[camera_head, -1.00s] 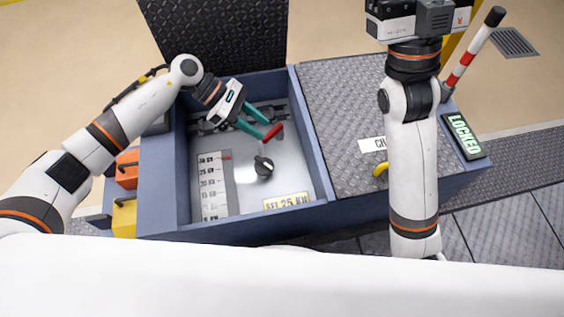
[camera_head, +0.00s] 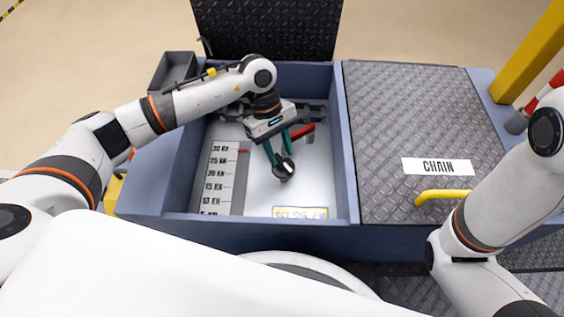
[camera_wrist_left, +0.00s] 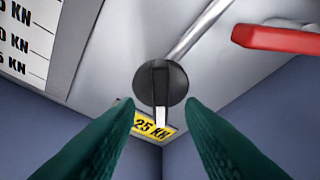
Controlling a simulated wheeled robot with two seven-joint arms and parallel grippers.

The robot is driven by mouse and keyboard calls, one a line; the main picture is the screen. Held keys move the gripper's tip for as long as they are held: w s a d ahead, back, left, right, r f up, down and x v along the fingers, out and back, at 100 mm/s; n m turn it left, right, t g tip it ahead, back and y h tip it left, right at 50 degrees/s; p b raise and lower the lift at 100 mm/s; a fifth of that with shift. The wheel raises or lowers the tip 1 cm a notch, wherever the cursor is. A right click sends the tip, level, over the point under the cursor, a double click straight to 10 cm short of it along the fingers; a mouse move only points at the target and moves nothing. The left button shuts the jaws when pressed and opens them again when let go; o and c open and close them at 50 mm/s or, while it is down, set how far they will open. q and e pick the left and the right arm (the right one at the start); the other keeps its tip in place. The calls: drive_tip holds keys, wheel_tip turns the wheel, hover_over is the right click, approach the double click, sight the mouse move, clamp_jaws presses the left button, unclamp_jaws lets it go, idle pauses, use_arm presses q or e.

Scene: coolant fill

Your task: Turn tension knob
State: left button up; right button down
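The tension knob is a dark round knob with a grip bar (camera_head: 284,172) on the light panel inside the open blue box. In the left wrist view the knob (camera_wrist_left: 160,84) shows face-on, its bar pointing down the picture. My left gripper (camera_head: 280,158) is at the knob with its green fingers apart. In the wrist view its fingertips (camera_wrist_left: 160,101) lie on either side of the bar, with gaps showing; contact is not visible. A kN scale (camera_head: 220,178) with a red mark stands left of the knob. A yellow plate (camera_head: 300,212) below is partly legible, showing 25 kN. My right gripper is out of view.
A red-handled lever (camera_head: 302,134) lies just beside the left gripper; it also shows in the wrist view (camera_wrist_left: 275,38). Blue box walls (camera_head: 345,150) surround the panel. A treadplate cover with a CHAIN label (camera_head: 437,166) and yellow handle (camera_head: 440,195) is to the right.

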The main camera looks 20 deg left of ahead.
sight(285, 168)
use_arm(q)
drive_tip(key=shift+b+x, duration=0.45)
drive_tip(key=shift+x, duration=0.8)
clamp_jaws()
